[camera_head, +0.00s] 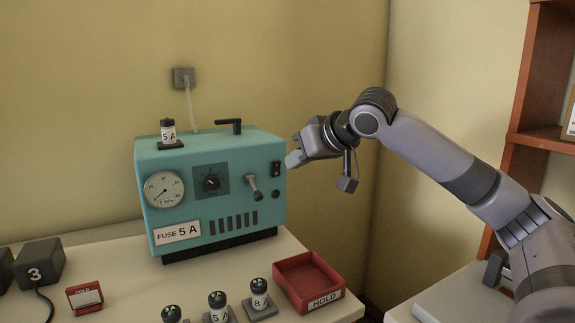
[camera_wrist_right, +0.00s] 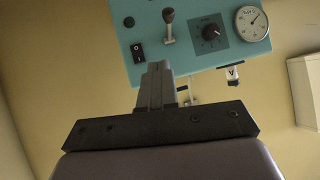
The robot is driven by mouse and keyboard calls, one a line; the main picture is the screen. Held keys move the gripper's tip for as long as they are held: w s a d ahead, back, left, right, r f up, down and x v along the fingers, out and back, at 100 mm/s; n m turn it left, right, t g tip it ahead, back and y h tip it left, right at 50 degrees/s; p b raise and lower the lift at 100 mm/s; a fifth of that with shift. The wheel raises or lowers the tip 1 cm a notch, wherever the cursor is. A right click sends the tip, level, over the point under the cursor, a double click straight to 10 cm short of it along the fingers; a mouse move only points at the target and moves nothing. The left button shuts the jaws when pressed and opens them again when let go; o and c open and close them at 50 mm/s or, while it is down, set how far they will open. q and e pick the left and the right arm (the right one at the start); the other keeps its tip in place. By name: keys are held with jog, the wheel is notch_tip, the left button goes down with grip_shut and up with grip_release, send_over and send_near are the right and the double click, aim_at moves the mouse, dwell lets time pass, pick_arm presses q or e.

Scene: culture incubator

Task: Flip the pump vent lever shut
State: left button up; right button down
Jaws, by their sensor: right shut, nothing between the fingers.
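The teal pump box (camera_head: 215,195) stands on the bench, and its front is also in the right wrist view (camera_wrist_right: 190,55), turned upside down. A black L-shaped handle (camera_head: 231,124) stands on the box top. I cannot tell for certain which is the vent lever. My right gripper (camera_head: 292,160) is shut and empty, beside the box's upper right edge, apart from both levers. My left gripper is out of view.
A fuse holder (camera_head: 168,134) stands on the box top. A black switch (camera_head: 276,169) and a gauge (camera_head: 164,190) are on the front. A red HOLD tray (camera_head: 335,292) and several fuses (camera_head: 259,295) stand in front. The wall is close behind.

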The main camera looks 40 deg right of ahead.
pick_arm(q)
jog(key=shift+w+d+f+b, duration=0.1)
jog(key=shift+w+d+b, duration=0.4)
jog(key=shift+b, duration=0.2)
pick_arm(e)
jog(key=v, duration=0.5)
jog(key=shift+s+a+f, duration=0.1)
jog(key=shift+s+f, duration=0.15)
jog(key=shift+s, duration=0.2)
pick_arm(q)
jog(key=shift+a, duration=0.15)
pick_arm(e)
jog(key=shift+r, duration=0.1)
